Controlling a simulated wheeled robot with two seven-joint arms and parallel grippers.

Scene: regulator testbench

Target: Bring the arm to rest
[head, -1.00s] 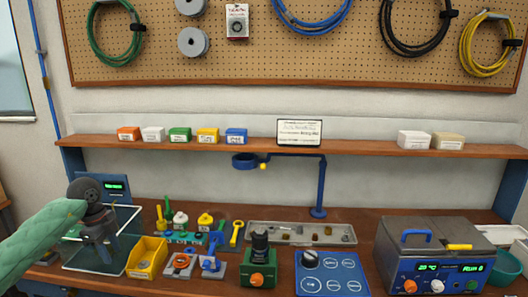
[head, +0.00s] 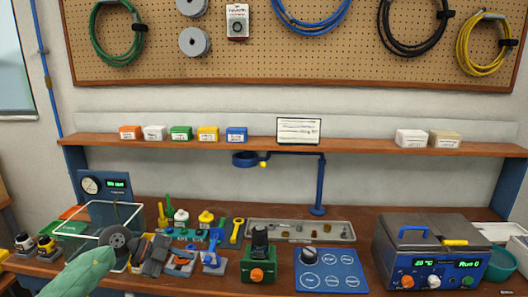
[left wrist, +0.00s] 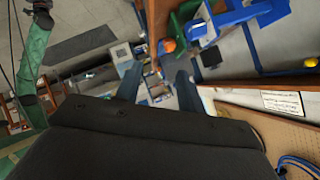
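My left gripper (head: 150,252) is at the front left of the bench in the head view, with its green arm coming in from the lower left. It covers most of the yellow bin. Its dark fingers point right, near the orange-and-grey fixture (head: 180,263). In the left wrist view the two fingers (left wrist: 158,82) stand apart with nothing held between them. My right gripper is in neither view.
A clear-walled box (head: 100,214) stands just behind my left arm, with a blue gauge unit (head: 104,187) behind it. Small fixtures, a green-based device (head: 259,266), a blue panel (head: 330,272) and a grey bath unit (head: 432,250) fill the bench rightward. A wooden shelf (head: 350,150) runs above.

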